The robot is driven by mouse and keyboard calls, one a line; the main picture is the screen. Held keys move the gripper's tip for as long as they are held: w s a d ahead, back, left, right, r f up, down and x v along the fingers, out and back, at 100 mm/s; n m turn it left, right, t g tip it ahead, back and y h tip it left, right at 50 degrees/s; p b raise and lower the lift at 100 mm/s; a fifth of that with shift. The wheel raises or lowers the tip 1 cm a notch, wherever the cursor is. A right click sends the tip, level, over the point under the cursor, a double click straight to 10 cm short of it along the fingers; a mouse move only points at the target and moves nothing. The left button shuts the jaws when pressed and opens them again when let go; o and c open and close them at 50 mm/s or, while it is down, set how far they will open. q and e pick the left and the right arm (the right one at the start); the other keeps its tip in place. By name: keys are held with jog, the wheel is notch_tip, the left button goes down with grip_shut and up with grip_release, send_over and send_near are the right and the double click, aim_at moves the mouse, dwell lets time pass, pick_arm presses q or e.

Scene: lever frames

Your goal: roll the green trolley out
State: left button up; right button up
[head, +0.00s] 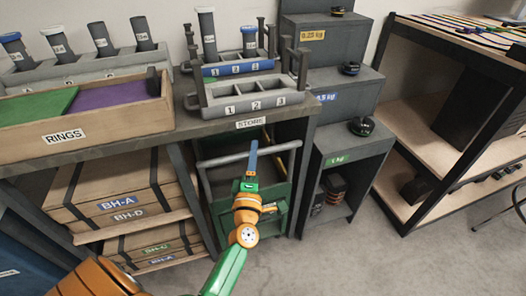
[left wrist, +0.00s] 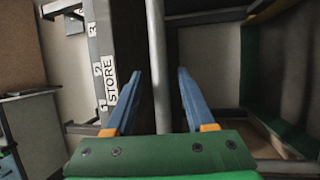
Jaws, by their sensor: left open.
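The green trolley (head: 279,192) stands under the bench, in the bay below the STORE label, with a grey handle bar (head: 222,159) across its top front. My left gripper (head: 253,148) reaches to this bar from the front. In the left wrist view its two blue fingers (left wrist: 156,75) are apart. The grey bar (left wrist: 156,45) runs upright in that picture, between the fingers, with gaps on both sides. A green part of the trolley (left wrist: 249,60) shows at the right there. My arm hides part of the trolley's front. My right gripper is not in view.
The bench (head: 120,141) carries a RINGS tray (head: 125,118) and a numbered rack (head: 240,100). Boxes (head: 120,190) fill the shelves left of the trolley. A grey stepped stand (head: 352,150) is close on its right. The floor (head: 330,255) in front and to the right is clear.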

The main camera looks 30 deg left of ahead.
pick_arm(q)
jog(key=x, duration=0.4)
grip_shut()
jog(key=shift+d+f, duration=0.1)
dwell(1.3)
